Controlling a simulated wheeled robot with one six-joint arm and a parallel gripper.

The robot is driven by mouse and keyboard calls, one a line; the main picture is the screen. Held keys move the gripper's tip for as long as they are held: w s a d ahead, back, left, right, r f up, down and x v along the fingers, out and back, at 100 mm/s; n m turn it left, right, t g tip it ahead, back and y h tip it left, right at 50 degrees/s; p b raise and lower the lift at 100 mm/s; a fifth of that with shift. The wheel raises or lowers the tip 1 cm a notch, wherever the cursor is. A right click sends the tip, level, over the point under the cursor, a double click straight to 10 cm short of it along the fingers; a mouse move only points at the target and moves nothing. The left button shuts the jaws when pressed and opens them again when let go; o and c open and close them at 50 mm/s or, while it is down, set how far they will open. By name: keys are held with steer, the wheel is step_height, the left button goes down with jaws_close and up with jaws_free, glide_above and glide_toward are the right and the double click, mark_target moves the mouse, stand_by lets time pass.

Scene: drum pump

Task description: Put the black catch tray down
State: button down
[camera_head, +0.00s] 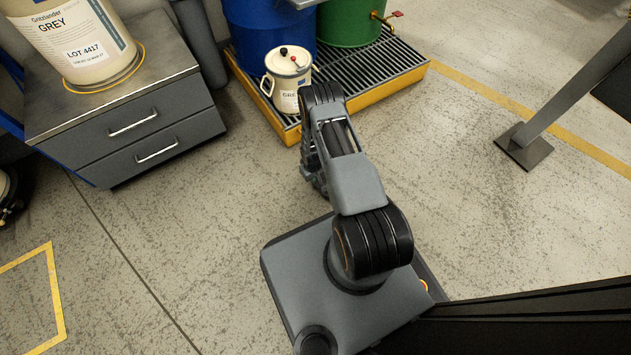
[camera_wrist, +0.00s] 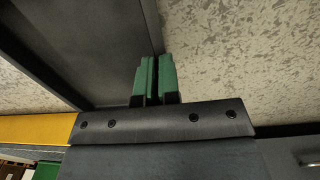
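The black catch tray (camera_wrist: 85,40) fills the upper left of the wrist view as a wide dark panel with a narrow wall along its right side. My gripper (camera_wrist: 154,65) has its two green fingers close together, with that thin wall between them. The tray's far parts run out of the picture. Speckled floor shows below and to the right of the tray in the wrist view. In the head view my arm covers the gripper, and I cannot make out the tray there.
A yellow-edged grated pallet (camera_head: 409,78) holds a blue drum (camera_head: 262,30), a green drum (camera_head: 350,22) with a tap, and a cream lidded pail (camera_head: 285,92). A grey drawer cabinet (camera_head: 150,125) stands left with a large container (camera_head: 75,35). A post (camera_head: 560,105) stands right. Floor between is clear.

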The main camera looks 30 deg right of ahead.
steer(key=shift+w+d+f, duration=0.1)
steer(key=shift+d+f, duration=0.15)
steer(key=shift+f, duration=0.15)
steer(key=shift+d+f+b, duration=0.15)
steer(key=shift+f+b, duration=0.8)
steer(key=shift+f, duration=0.65)
steer(key=shift+f, duration=0.2)
steer(key=c, duration=1.3)
jaws_free()
steer(key=shift+r, duration=0.1)
steer(key=shift+c, duration=0.2)
